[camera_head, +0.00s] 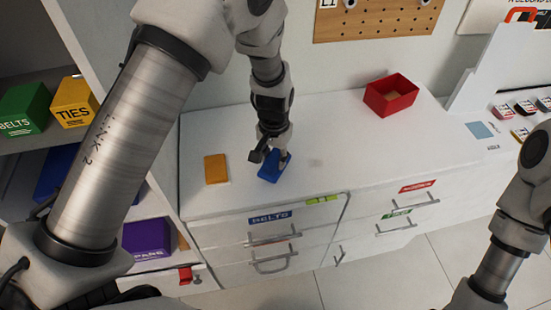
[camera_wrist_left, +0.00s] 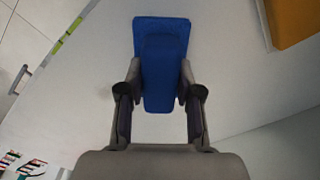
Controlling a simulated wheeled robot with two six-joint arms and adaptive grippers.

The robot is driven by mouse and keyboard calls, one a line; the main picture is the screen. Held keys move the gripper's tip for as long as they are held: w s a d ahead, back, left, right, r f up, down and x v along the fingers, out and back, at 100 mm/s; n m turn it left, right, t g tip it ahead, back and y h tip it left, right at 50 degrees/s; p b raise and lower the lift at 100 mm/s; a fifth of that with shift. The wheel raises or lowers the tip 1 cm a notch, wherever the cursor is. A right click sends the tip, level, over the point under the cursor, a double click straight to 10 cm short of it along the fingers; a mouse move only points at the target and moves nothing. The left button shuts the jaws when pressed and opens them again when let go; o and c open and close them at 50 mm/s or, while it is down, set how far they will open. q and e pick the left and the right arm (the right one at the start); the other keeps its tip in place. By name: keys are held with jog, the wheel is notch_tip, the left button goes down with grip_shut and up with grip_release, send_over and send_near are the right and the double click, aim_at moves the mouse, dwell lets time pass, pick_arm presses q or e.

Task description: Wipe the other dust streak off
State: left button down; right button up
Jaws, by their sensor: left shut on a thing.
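My left gripper (camera_head: 271,156) is shut on a blue wiping block (camera_head: 274,168), low over the white dresser top near its front edge. In the left wrist view the block (camera_wrist_left: 161,40) sits between the two fingers (camera_wrist_left: 160,92), with its wider plate toward the far end. Contact with the top cannot be told for certain. A faint grey dust streak (camera_head: 316,162) lies on the top just right of the block; a faint smudge also shows in the left wrist view (camera_wrist_left: 105,92). My right gripper is out of view; only its arm shows at the right edge.
On the white dresser top (camera_head: 350,135), an orange block (camera_head: 216,169) lies left of the gripper and a red open box (camera_head: 391,95) stands at the back right. A yellow-green item (camera_head: 323,199) is at the front edge. Shelves with boxes stand left.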

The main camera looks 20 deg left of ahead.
pick_arm(q)
notch_tip(320, 180, up, 2)
jog(key=shift+d+r+p, duration=0.1)
jog(key=shift+d+p, duration=0.05)
jog(key=shift+p, duration=0.5)
notch_tip(320, 180, up, 2)
jog(key=shift+r+p, duration=0.1)
jog(key=shift+p, duration=0.9)
jog(key=shift+r+p, duration=0.45)
jog(key=shift+r, duration=0.05)
jog(key=shift+w, duration=0.1)
